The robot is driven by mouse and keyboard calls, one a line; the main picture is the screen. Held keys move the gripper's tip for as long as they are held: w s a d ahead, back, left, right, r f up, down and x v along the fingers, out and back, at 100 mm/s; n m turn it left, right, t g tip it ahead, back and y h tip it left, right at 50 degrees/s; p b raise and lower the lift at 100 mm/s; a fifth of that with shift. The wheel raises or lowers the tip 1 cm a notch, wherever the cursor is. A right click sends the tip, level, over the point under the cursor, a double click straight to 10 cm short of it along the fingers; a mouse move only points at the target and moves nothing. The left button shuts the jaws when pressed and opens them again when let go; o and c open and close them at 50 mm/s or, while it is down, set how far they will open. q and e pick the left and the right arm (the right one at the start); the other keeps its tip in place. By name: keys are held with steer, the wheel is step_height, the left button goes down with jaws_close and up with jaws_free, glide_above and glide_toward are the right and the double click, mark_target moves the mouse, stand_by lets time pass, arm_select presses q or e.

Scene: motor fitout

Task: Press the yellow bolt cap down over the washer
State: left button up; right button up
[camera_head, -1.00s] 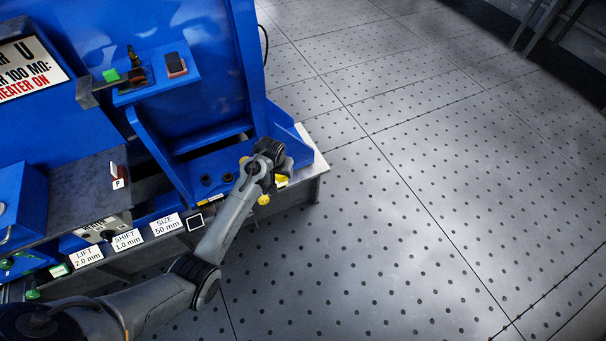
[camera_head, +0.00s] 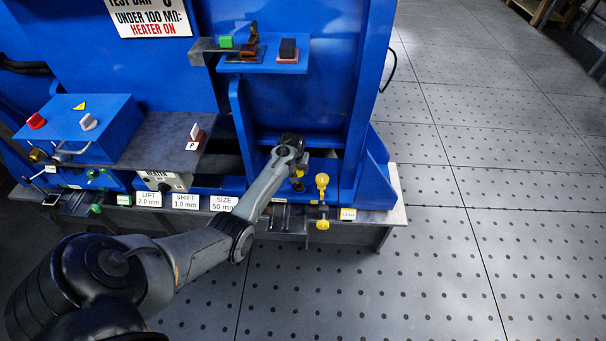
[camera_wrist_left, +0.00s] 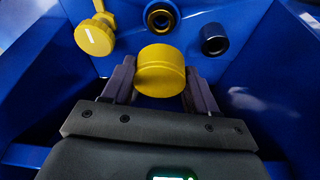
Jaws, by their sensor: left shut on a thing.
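The yellow bolt cap (camera_wrist_left: 161,72) is a round cylinder held between the two fingers of my left gripper (camera_wrist_left: 160,84) in the left wrist view. Beyond it, a dark bolt with a brass-coloured ring (camera_wrist_left: 161,17), seemingly the washer, stands on the blue surface. The cap is apart from it in this picture; the exact gap cannot be told. A second dark bolt (camera_wrist_left: 214,40) without a yellow ring is to its right. In the head view my left gripper (camera_head: 298,168) is low in the blue bay, mostly hidden by its own arm. My right gripper is not in view.
A yellow knob with a white mark (camera_wrist_left: 95,38) stands close at the left in the wrist view. In the head view, yellow knobs (camera_head: 322,181) are right of the gripper. Blue walls (camera_head: 378,165) flank the bay, and a shelf (camera_head: 262,66) is above it.

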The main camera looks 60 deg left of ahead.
arm_select(q)
steer(key=shift+w+d, duration=0.15)
steer(key=shift+d, duration=0.05)
steer(key=shift+r, duration=0.1)
steer(key=shift+r+p, duration=0.1)
steer(key=shift+p, duration=0.55)
step_height(320, 180, down, 3)
steer(key=shift+r+b, duration=0.2)
steer(key=shift+b, duration=0.75)
steer(key=shift+f+b, duration=1.05)
steer(key=shift+f, duration=0.7)
steer(key=shift+p, duration=0.5)
